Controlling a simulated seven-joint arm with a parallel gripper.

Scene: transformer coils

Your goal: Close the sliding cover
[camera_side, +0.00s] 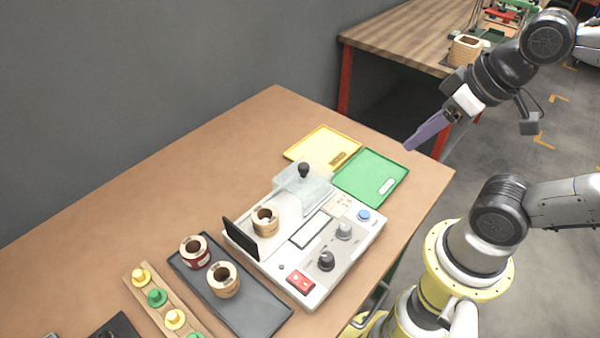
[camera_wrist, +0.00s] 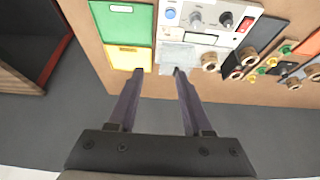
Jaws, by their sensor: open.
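The sliding cover (camera_side: 303,187) is a clear box with a black knob (camera_side: 303,169) on top. It sits at the back end of the white test device (camera_side: 345,254). A coil (camera_side: 265,221) stands on the device in front of the cover, uncovered, beside an upright black plate (camera_side: 241,238). The cover also shows as a pale patch in the wrist view (camera_wrist: 176,56), partly behind a fingertip. My gripper (camera_side: 408,146) is raised above and beyond the table's right side, apart from the cover. In the wrist view its two fingers (camera_wrist: 156,72) are spread and empty.
A yellow tray (camera_side: 318,144) and a green tray (camera_side: 366,181) lie behind the device. A dark tray (camera_side: 258,306) with two coils and a wooden peg rack (camera_side: 150,301) lie in front. Knobs and buttons stand up from the device. The table's left part is clear.

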